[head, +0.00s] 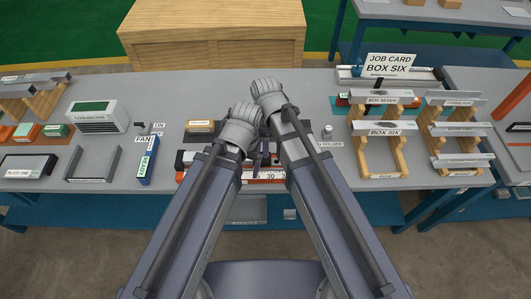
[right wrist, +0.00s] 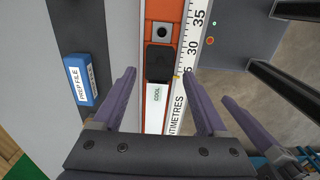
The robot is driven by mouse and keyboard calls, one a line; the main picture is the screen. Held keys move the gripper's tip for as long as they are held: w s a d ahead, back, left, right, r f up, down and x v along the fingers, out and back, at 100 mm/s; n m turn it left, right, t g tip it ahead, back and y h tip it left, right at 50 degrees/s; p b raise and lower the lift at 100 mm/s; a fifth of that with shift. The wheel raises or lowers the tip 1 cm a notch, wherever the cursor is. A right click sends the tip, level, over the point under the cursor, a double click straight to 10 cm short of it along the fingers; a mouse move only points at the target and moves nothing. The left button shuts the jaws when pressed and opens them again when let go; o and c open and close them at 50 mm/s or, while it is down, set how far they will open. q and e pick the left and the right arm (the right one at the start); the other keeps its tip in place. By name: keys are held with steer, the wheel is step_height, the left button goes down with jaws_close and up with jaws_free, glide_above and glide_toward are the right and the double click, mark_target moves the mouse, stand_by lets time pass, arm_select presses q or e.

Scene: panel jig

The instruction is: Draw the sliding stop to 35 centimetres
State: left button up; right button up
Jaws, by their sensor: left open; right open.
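The sliding stop (right wrist: 159,60) is a black block on an orange rail (right wrist: 159,13) in the right wrist view. A white scale (right wrist: 193,35) runs beside it, with 30 and 35 readable. A small yellow pointer (right wrist: 177,77) at the stop's side lies near the 25 mark. My right gripper (right wrist: 159,74) is open, its purple fingers on either side of the rail and stop; contact cannot be told. In the head view the scale (head: 262,176) shows between my forearms, and the stop is hidden by my wrists. My left gripper (head: 260,158) is open over the jig, partly hidden.
A blue prep file block (right wrist: 82,80) lies beside the rail. A blue fan block (head: 149,160) and a white cooling box (head: 96,117) stand to the left. Wooden racks (head: 390,145) and a job card reading BOX SIX (head: 388,65) stand to the right.

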steer(key=shift+f+b, duration=1.4)
steer(key=shift+f, duration=0.55)
steer(key=shift+r, duration=0.1)
steer(key=shift+c, duration=0.3)
jaws_close()
